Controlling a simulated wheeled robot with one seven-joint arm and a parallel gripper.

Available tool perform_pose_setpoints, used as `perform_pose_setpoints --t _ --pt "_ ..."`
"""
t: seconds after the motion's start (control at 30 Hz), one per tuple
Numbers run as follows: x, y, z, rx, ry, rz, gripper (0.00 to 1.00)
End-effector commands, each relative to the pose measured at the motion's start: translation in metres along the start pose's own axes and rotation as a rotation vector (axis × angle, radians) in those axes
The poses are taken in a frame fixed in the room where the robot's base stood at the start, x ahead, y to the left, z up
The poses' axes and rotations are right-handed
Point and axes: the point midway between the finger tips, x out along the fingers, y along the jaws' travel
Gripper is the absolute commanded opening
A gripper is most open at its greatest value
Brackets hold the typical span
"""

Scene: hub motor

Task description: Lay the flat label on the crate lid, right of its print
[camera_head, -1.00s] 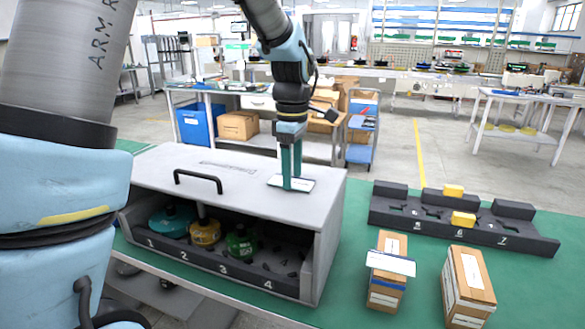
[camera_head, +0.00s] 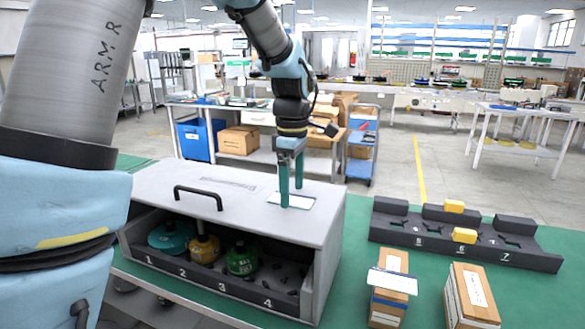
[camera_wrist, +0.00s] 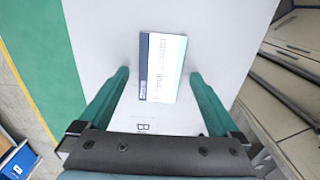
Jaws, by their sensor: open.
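The flat label (camera_head: 300,202), a white card with a dark blue band, lies on the grey crate lid (camera_head: 165,182), right of the lid's faint print (camera_head: 229,182). In the wrist view the label (camera_wrist: 165,68) looks flat and fully visible, and part of the print, a letter B (camera_wrist: 140,127), shows near my gripper's body. My gripper (camera_head: 292,192) points down over the label with its teal fingers apart. In the wrist view the fingertips (camera_wrist: 160,73) stand on either side of the label, with a gap on both sides.
A black handle (camera_head: 199,196) rises from the lid left of the label. The crate's open front holds teal, yellow and green round parts. Two brown boxes (camera_head: 475,295) and a dark numbered rack (camera_head: 465,237) stand on the green table to the right.

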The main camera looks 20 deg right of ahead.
Motion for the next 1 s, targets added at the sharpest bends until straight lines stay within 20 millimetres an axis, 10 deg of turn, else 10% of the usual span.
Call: perform_pose_setpoints --t 0.5,1.0 --pt "-0.097 0.001 0.0 0.0 0.0 0.006 0.98" --pt "-0.116 0.0 0.0 0.0 0.0 0.002 0.98"
